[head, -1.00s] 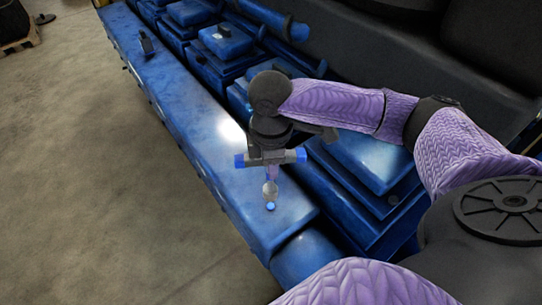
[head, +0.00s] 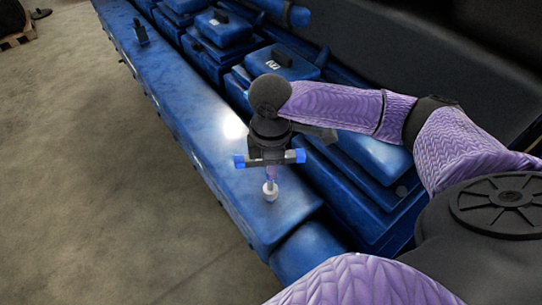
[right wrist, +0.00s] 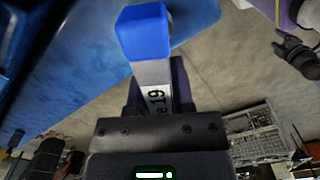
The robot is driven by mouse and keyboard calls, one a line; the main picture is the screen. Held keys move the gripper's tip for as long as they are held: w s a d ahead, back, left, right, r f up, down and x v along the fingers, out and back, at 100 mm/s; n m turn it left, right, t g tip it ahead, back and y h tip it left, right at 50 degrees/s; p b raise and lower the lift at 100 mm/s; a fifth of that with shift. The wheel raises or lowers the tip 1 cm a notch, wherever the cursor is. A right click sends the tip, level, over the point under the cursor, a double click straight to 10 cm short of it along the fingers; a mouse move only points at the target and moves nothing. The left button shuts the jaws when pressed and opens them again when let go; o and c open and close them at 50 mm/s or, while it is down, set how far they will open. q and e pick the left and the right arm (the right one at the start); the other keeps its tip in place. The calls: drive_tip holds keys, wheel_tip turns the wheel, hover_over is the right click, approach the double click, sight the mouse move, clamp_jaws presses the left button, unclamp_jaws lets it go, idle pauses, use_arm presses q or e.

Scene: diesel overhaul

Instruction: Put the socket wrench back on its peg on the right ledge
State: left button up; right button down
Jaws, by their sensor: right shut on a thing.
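My right gripper (head: 270,158) is shut on the socket wrench (head: 298,156), a T-shaped tool with a grey crossbar and blue ends. Its shaft points down and its pale socket (head: 270,190) is at the top face of the blue right ledge (head: 205,135), close to the ledge's near end. The peg is hidden at the socket; I cannot tell how far the socket sits over it. In the right wrist view one blue end of the wrench (right wrist: 143,32) and lettering ending in "19" show. My left gripper is absent from the head view.
Blue stepped engine covers (head: 360,165) stand just right of the ledge. A small dark upright fitting (head: 140,32) is on its far part. Open concrete floor (head: 90,160) lies left. A wire crate (right wrist: 258,130) shows in the right wrist view, with a dark arm-like part (right wrist: 298,55) above it.

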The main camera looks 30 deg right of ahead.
idle(0.4)
drive_tip(key=shift+f+b, duration=0.55)
drive_tip(key=shift+f, duration=0.65)
unclamp_jaws()
wheel_tip(320, 180, up, 8)
drive_tip(key=p, duration=0.9)
drive_tip(key=shift+f, duration=0.2)
drive_tip(key=shift+r, duration=0.7)
